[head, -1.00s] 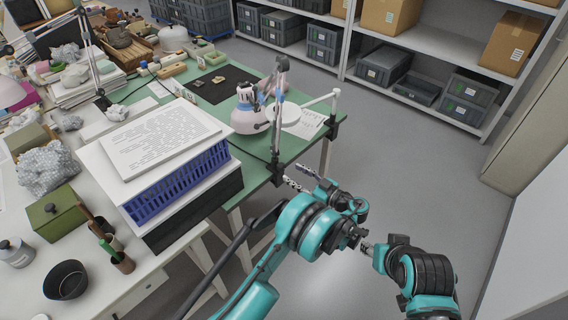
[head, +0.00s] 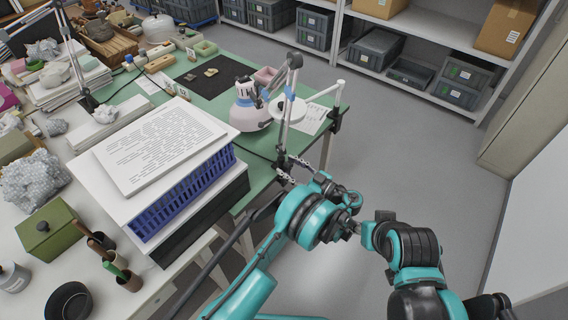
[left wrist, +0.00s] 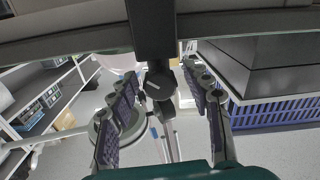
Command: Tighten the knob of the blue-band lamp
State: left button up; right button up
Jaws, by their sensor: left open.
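The blue-band lamp (head: 289,92) has a pale jointed post with a blue band. It is clamped at the near right edge of the green table. Its dark round knob (left wrist: 159,84) shows in the left wrist view, below a dark clamp bar. My left gripper (head: 293,169) is beside the lower clamp. In the left wrist view my left gripper (left wrist: 160,76) is open, one finger on each side of the knob, with visible gaps. The knob is too small to make out in the head view. My right gripper is not in view.
A second white lamp arm (head: 338,100) is clamped farther right on the green table (head: 212,101). A blue crate (head: 185,192) topped with a printed sheet (head: 160,147) stands left of my gripper. Shelves with bins (head: 374,55) stand behind. The floor right of the table is clear.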

aim_at(290, 164)
pick_arm(q)
jog(key=shift+s+d, duration=0.1)
jog(key=shift+s, duration=0.05)
jog(key=shift+c, duration=0.2)
grip_shut()
jog(key=shift+m, duration=0.7)
jog(key=shift+o, duration=0.2)
grip_release()
notch_tip(290, 164, up, 10)
jog(key=shift+r, duration=0.1)
